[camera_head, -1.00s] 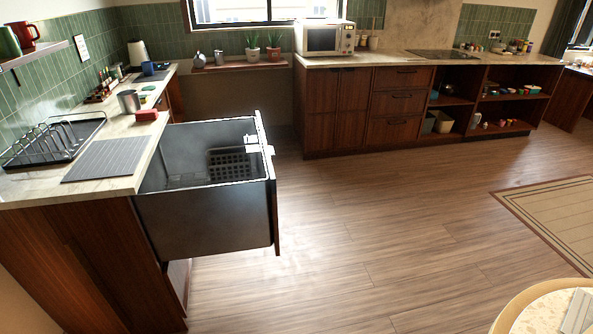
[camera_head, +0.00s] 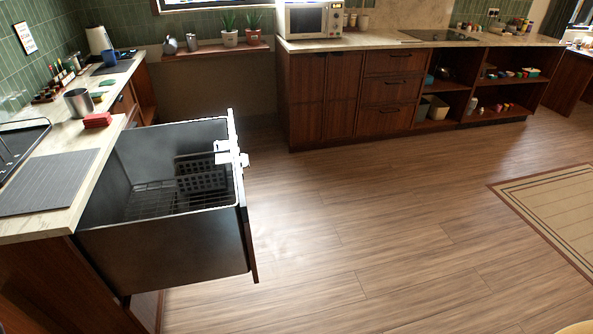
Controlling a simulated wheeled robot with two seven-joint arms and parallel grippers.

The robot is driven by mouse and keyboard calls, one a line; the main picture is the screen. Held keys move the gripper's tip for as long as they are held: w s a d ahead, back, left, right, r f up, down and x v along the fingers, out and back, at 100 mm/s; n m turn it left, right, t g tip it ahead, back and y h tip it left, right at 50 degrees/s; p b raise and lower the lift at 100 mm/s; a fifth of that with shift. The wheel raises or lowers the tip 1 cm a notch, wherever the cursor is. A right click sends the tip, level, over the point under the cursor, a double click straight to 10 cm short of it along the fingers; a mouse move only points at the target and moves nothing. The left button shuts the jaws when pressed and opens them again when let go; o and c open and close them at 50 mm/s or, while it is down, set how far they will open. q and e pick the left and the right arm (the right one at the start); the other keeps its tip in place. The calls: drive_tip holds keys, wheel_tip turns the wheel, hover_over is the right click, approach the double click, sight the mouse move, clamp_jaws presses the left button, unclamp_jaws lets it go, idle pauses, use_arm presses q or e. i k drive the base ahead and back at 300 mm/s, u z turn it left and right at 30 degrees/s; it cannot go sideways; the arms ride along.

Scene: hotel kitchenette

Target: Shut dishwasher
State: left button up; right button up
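The dishwasher (camera_head: 165,250) is a dark grey drawer pulled out from under the left counter, standing open to the right. Its inside shows a wire rack and a black basket (camera_head: 202,174). Its front panel (camera_head: 246,225) is a thin dark board at the right end, seen nearly edge-on, with a white latch part (camera_head: 230,153) on its upper edge. Neither of my grippers shows in the head view.
The left counter (camera_head: 112,138) holds a grey mat, a metal cup (camera_head: 78,103) and a red block (camera_head: 97,120). Wooden cabinets with a microwave (camera_head: 313,20) stand along the back. The wooden floor right of the drawer is clear up to a rug (camera_head: 560,210).

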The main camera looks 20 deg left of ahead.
sight(136, 229)
drive_tip(key=i, duration=1)
drive_tip(key=u, duration=1.15)
drive_tip(key=i, duration=0.55)
drive_tip(key=u, duration=0.65)
